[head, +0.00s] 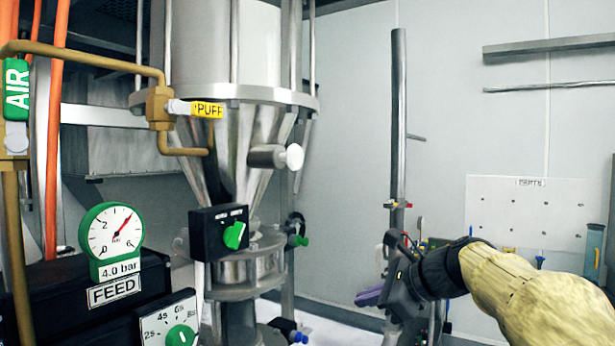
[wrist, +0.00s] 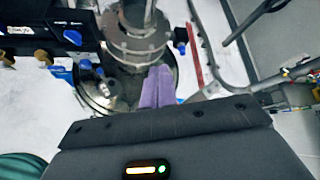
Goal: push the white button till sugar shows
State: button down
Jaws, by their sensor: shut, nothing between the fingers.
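A white round button (head: 294,157) sits on the end of a grey cylinder on the right side of the steel cone (head: 225,150). Another white push end (head: 178,107) is on the brass pipe beside the yellow PUFF label. My gripper (head: 370,297) is at the lower right of the head view, below and to the right of the cone and apart from both white parts. Its purple fingers (wrist: 157,86) are together and empty in the wrist view, pointing toward the steel outlet column (wrist: 138,40). I see no sugar in either view.
A pressure gauge (head: 110,234) reads 4.0 bar above the FEED label. A black box with a green knob (head: 234,235) is mounted before the cone's lower end. A steel post (head: 398,130) stands near my gripper. The space between post and cone is mostly clear.

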jog(key=s+f+n+g+h+b, duration=0.1)
jog(key=s+f+n+g+h, duration=0.1)
jog(key=s+f+n, duration=0.5)
jog(key=s+d+f+n+g+h+b, duration=0.1)
jog(key=s+f+n, duration=0.6)
jog(key=f, duration=1.1)
jog(key=s+d+f+n+g+h+b, duration=0.1)
jog(key=s+f+n+h, duration=0.4)
jog(key=f, duration=0.7)
jog(key=shift+s+d+f+n+g+b, duration=0.2)
jog(key=shift+s+n+g+b, duration=0.4)
jog(key=shift+s+n+g, duration=0.45)
jog(key=shift+s+a, duration=0.1)
jog(key=shift+s, duration=0.05)
